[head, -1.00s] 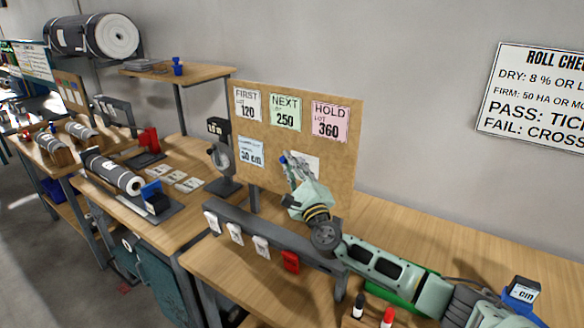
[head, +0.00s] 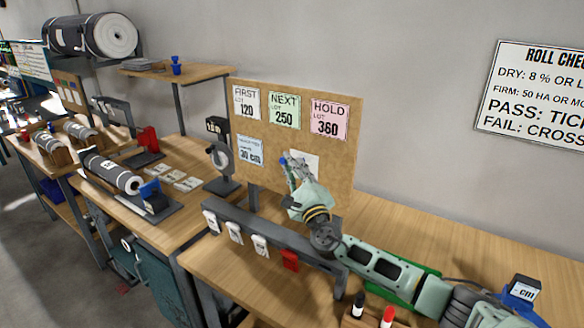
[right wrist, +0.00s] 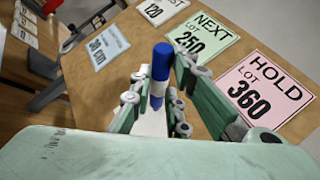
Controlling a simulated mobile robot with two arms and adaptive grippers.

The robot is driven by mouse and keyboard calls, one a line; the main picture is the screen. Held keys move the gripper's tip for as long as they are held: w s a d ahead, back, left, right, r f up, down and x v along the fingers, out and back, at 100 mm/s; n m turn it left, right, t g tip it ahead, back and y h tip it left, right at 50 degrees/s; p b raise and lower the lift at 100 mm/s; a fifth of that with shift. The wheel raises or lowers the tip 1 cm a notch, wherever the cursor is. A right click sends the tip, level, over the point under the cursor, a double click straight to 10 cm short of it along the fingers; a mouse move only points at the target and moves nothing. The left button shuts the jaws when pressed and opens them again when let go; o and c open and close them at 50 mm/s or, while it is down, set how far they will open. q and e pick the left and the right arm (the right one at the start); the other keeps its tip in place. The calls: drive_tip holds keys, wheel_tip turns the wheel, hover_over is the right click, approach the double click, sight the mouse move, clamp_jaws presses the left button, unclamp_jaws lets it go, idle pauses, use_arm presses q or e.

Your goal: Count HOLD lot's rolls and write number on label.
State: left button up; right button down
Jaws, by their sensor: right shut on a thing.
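My right gripper (head: 291,168) is at the pegboard-like brown board (head: 345,178), in front of a blank-looking white label (head: 308,163). It is shut on a blue marker (right wrist: 161,62), which stands between the fingers in the right wrist view; its tip is hard to make out. The pink HOLD lot 360 card (head: 329,119) is above and right of the gripper; it also shows in the right wrist view (right wrist: 264,88). Grey rolls lie on the left benches, one on a stand (head: 110,172), and a large one (head: 95,37) lies on a high rack. My left gripper is out of view.
FIRST (head: 246,103) and NEXT (head: 284,110) cards hang beside HOLD. A dark rail (head: 275,240) with white tags and a red one (head: 290,260) runs along the near bench. Black and red markers (head: 388,317) stand at the front. The bench right of the board is mostly clear.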

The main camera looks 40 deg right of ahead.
drive_tip(key=shift+f+b, duration=1.75)
drive_tip(key=shift+f, duration=0.6)
idle(0.6)
drive_tip(key=shift+a, duration=0.1)
drive_tip(key=shift+s+a+p, duration=0.3)
drive_tip(key=shift+a+p, duration=0.2)
drive_tip(key=shift+a, duration=0.15)
drive_tip(key=shift+s+a+p, duration=0.3)
drive_tip(key=shift+a+p, duration=0.15)
drive_tip(key=shift+a, duration=0.2)
drive_tip(key=shift+a, duration=0.15)
drive_tip(key=a+p, duration=0.1)
drive_tip(key=s+a+p, duration=0.1)
drive_tip(key=a, duration=0.1)
drive_tip(key=s+a+p, duration=0.1)
drive_tip(key=a, duration=0.1)
drive_tip(key=shift+s+a, duration=0.15)
idle(0.5)
